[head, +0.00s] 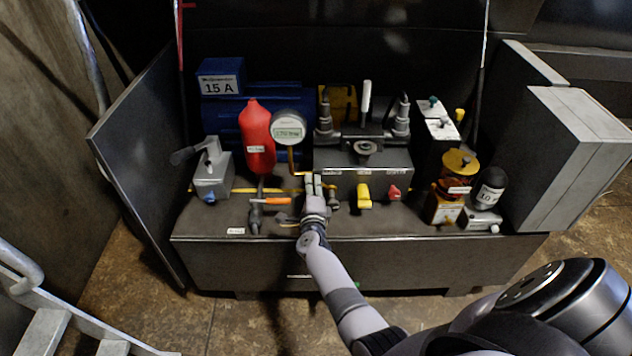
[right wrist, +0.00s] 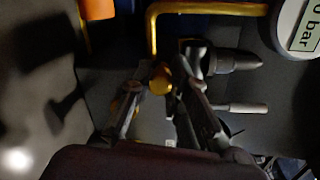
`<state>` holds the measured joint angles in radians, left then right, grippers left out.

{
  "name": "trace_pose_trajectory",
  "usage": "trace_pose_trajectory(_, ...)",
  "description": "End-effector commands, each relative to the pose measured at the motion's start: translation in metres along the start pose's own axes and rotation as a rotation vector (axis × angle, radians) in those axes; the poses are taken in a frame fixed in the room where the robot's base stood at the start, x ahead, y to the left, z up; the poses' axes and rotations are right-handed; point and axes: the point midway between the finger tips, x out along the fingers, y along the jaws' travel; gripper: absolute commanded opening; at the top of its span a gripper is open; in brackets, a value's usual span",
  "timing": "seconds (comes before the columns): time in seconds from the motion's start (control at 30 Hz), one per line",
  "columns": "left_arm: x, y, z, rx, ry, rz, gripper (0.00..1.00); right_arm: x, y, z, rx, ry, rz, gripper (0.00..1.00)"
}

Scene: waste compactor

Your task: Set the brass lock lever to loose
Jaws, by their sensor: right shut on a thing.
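My right gripper (head: 314,182) is at the front of the machine, just below the valve block. In the right wrist view its fingers (right wrist: 157,88) close around a small round brass knob (right wrist: 160,79), which looks like the end of the brass lock lever. In the head view the gripper hides the knob, so the lever's angle cannot be read. Labels on the block's front are too small to read. My left gripper is not in view.
A round pressure gauge (head: 289,128) on a brass pipe (right wrist: 152,32) stands close by. An orange-handled valve (head: 270,201) lies to the left. A yellow lever (head: 364,196) and a red knob (head: 394,192) are to the right. Open panels flank the bench.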

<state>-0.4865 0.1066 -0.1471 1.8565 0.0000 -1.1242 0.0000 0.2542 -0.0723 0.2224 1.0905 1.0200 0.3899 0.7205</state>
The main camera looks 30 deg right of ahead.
Motion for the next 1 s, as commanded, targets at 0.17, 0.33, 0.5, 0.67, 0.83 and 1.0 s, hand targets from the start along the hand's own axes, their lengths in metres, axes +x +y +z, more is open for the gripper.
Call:
trace_pose_trajectory(0.17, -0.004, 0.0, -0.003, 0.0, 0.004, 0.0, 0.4, 0.001, 0.013, 0.006, -0.158, 0.011, 0.003, 0.0)
trace_pose_trajectory(0.33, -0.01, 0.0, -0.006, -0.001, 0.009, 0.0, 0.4, 0.002, 0.023, 0.008, -0.289, 0.021, 0.004, 0.0)
trace_pose_trajectory(0.5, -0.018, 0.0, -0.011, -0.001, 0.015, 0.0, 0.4, 0.003, 0.03, 0.009, -0.386, 0.029, 0.005, 0.0)
trace_pose_trajectory(0.67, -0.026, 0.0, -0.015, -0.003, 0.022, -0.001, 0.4, 0.003, 0.035, 0.009, -0.446, 0.034, 0.005, 0.0)
trace_pose_trajectory(0.83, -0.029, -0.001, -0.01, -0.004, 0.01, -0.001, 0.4, 0.003, 0.036, 0.009, -0.48, 0.037, 0.004, 0.0)
trace_pose_trajectory(1.0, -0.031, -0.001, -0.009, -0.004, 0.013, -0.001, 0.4, 0.003, 0.037, 0.009, -0.489, 0.038, 0.004, 0.0)
